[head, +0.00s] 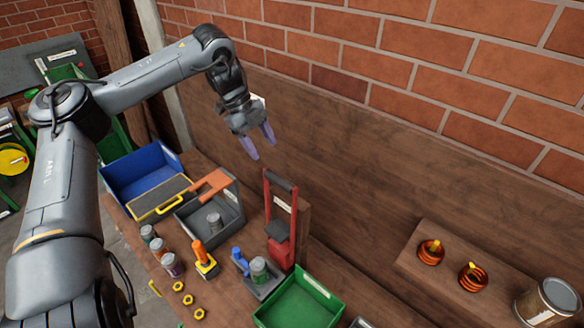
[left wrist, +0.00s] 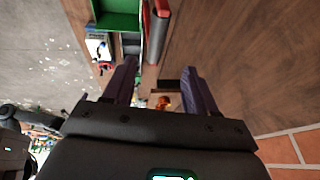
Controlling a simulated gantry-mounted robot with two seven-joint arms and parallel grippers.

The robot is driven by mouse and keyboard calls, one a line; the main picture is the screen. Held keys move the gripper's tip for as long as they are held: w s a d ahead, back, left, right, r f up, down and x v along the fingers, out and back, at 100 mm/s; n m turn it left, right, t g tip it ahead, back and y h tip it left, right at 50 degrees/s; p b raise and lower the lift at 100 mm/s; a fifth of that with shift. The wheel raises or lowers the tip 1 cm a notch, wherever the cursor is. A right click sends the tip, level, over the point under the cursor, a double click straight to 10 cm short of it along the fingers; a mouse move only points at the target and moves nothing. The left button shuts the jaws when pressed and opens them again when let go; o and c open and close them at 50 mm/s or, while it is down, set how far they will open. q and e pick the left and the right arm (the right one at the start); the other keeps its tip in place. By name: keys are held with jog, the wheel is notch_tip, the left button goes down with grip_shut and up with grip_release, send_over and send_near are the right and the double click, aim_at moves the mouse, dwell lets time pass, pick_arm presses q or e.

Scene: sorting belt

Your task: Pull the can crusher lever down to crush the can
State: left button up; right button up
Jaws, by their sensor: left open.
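The can crusher (head: 281,253) has a red body on the workbench. Its red lever (head: 268,205) stands upright with a dark grip bar (head: 279,181) across the top. A can with a green band (head: 259,268) stands on a grey base just in front of the red body and looks uncrushed. My left gripper (head: 260,145) is open and empty, above and to the left of the grip bar, and apart from it. In the left wrist view, a red and dark part (left wrist: 160,20), likely the lever, shows beyond the spread purple fingers (left wrist: 160,68). My right gripper is out of view.
A green bin (head: 300,303) stands in front of the crusher. A blue bin (head: 141,172) and a grey box (head: 210,222) stand to its left, near several cans, an orange-handled tool (head: 204,262) and yellow nuts (head: 187,300). Copper coils (head: 431,252) sit on a wooden ledge at right.

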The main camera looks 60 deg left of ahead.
aim_at(277, 178)
pick_arm(q)
jog(key=x, duration=0.3)
jog(key=p+x, duration=0.1)
jog(key=x, duration=0.5)
jog(key=shift+s+d+f, duration=0.2)
jog(key=shift+s, duration=0.1)
jog(key=shift+p+x, duration=0.3)
jog(key=shift+x, duration=0.6)
jog(key=shift+w, duration=0.1)
grip_shut()
